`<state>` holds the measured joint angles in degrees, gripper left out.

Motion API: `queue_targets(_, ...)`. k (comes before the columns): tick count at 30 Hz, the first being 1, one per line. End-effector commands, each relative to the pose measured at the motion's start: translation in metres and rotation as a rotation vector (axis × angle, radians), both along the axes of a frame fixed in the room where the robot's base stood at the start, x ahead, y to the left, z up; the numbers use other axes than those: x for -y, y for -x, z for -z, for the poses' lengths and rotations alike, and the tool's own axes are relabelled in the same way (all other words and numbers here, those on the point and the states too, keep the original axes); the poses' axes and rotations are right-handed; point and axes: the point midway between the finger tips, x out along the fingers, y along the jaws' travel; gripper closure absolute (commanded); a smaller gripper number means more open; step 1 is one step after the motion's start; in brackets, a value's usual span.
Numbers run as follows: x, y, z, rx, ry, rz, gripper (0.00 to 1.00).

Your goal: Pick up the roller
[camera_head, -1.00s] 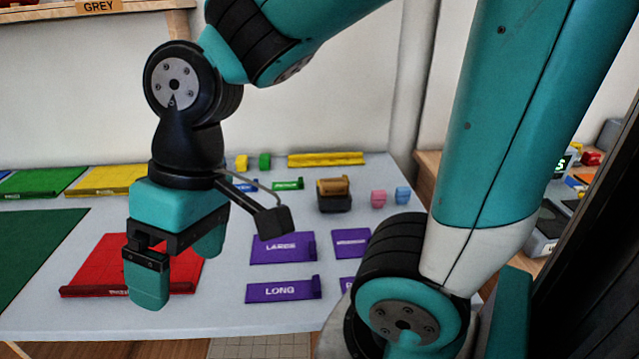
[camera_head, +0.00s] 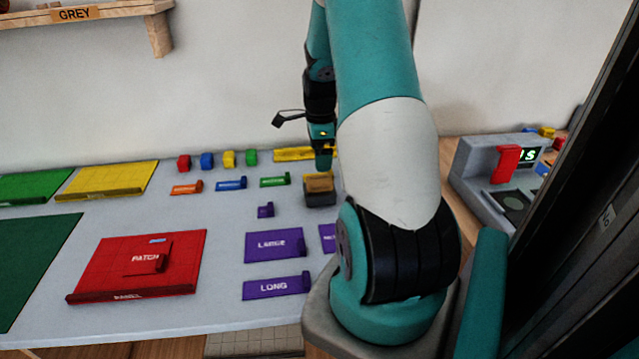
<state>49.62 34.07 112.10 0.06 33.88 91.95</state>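I cannot tell for certain which thing is the roller. A small block with a tan top and dark base (camera_head: 319,198) stands on the table under my arm. A long yellow piece (camera_head: 291,154) lies along the back edge, its right end partly behind my gripper. My gripper (camera_head: 323,157) points down above the back of the table, just behind and above the tan-topped block. One teal finger shows; the other is hidden, so its opening and any contact are unclear. My upper arm hides the table to the right.
Red, blue, yellow and green blocks (camera_head: 207,160) stand at the back. Labelled purple pieces (camera_head: 274,245) lie in the middle. A red mat (camera_head: 110,262) with a patch is at front left. A grey device (camera_head: 490,170) with a display stands right. A shelf (camera_head: 95,15) hangs upper left.

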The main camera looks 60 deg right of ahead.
Motion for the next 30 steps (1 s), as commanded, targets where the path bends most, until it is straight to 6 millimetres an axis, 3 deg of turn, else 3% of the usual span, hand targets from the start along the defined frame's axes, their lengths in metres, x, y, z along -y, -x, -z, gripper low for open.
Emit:
queue_targets(3,-0.001,0.001,0.026,-0.004,-0.005,-0.002,0.0)
queue_targets(9,0.0,0.0,0.059,0.0,-0.002,-0.003,0.0)
queue_targets(17,0.001,-0.002,0.076,-0.001,-0.003,-0.004,0.0)
queue_targets(25,0.004,-0.004,0.112,-0.001,-0.003,-0.004,0.0)
queue_targets(30,0.004,-0.005,0.12,0.001,0.0,-0.004,0.0)
